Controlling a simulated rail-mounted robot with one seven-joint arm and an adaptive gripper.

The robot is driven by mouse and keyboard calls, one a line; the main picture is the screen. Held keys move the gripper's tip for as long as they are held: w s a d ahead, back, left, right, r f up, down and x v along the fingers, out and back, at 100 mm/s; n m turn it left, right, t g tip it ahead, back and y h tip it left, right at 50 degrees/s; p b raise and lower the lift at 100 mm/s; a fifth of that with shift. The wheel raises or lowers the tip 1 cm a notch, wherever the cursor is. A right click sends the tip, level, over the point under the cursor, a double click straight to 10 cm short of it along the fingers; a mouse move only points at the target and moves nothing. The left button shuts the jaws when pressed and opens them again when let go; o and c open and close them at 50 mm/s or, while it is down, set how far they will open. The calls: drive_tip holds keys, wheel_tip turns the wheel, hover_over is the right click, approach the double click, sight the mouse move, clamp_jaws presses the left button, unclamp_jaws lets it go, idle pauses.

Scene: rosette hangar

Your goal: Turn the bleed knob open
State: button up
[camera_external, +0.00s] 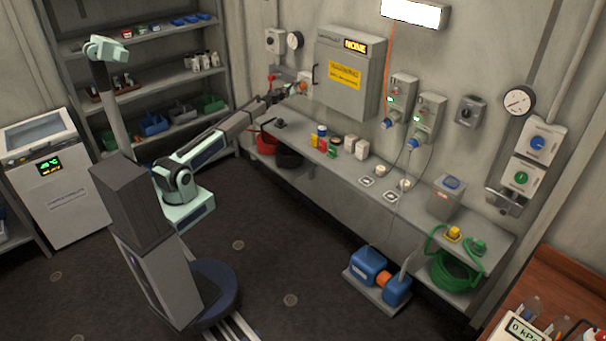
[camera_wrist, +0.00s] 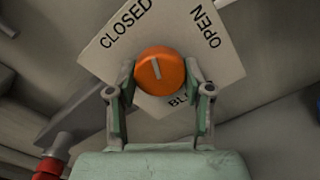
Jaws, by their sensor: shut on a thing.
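The bleed knob (camera_wrist: 160,70) is a round orange knob with a short pale mark. It sits on a pale label plate (camera_wrist: 228,62) reading CLOSED at upper left and OPEN at upper right, with a lower word partly hidden. The mark points roughly upward in the wrist view, between the two words and leaning slightly left. My gripper (camera_wrist: 160,84) has one finger on each side of the knob and is shut on it. In the external view my gripper (camera_external: 287,91) reaches the wall end of the bench; the knob there is small and hard to make out.
A grey wall cabinet (camera_external: 345,75) stands just right of my gripper. The bench (camera_external: 335,165) below holds small containers. Shelves (camera_external: 150,80) stand to the left. A red part (camera_wrist: 48,168) on a grey pipe shows at lower left in the wrist view.

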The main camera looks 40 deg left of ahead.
drive_tip(key=m+b, duration=0.7)
drive_tip(key=b, duration=0.2)
drive_tip(key=shift+w+f, duration=0.1)
drive_tip(key=shift+w, duration=0.05)
drive_tip(key=m+b, duration=0.4)
drive_tip(key=shift+b, duration=0.35)
drive_tip(key=shift+r+m+b, duration=0.35)
drive_tip(key=shift+m+b, duration=0.45)
drive_tip(key=shift+m, duration=0.1)
drive_tip(key=shift+r, duration=0.1)
drive_tip(key=o, duration=1.2)
drive_tip(key=shift+c, duration=0.2)
drive_tip(key=shift+a, duration=0.1)
drive_tip(key=v, duration=1.2)
